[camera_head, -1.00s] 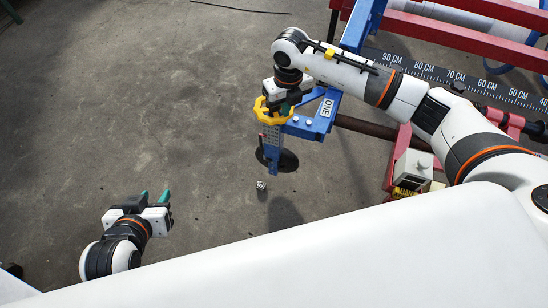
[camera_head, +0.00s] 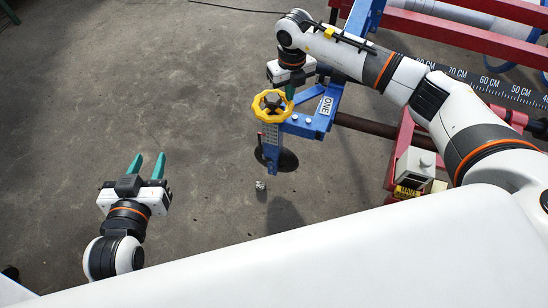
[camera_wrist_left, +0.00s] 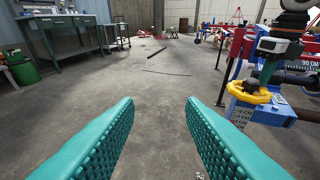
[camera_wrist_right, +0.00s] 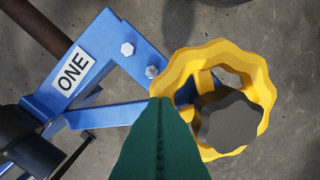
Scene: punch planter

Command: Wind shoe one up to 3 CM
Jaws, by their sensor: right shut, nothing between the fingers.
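Shoe one is a blue bracket with a white ONE label (camera_head: 326,106), at the end of the machine in the head view. A yellow handwheel (camera_head: 272,104) with a dark hub knob sits on top of it; it also shows in the right wrist view (camera_wrist_right: 262,80). Below it, a scale with CM marks (camera_wrist_left: 240,116) shows in the left wrist view. My right gripper (camera_head: 290,94) is shut and empty, just above and beside the wheel's right rim; its fingers (camera_wrist_right: 160,110) overlap the rim in the right wrist view. My left gripper (camera_head: 149,166) is open and empty, off to the left.
A long ruler (camera_head: 490,82) and red beams (camera_head: 460,35) run along the upper right. A small control box (camera_head: 414,166) stands right of the shoe. A small metal piece (camera_head: 260,186) lies on the floor. The floor at left is clear.

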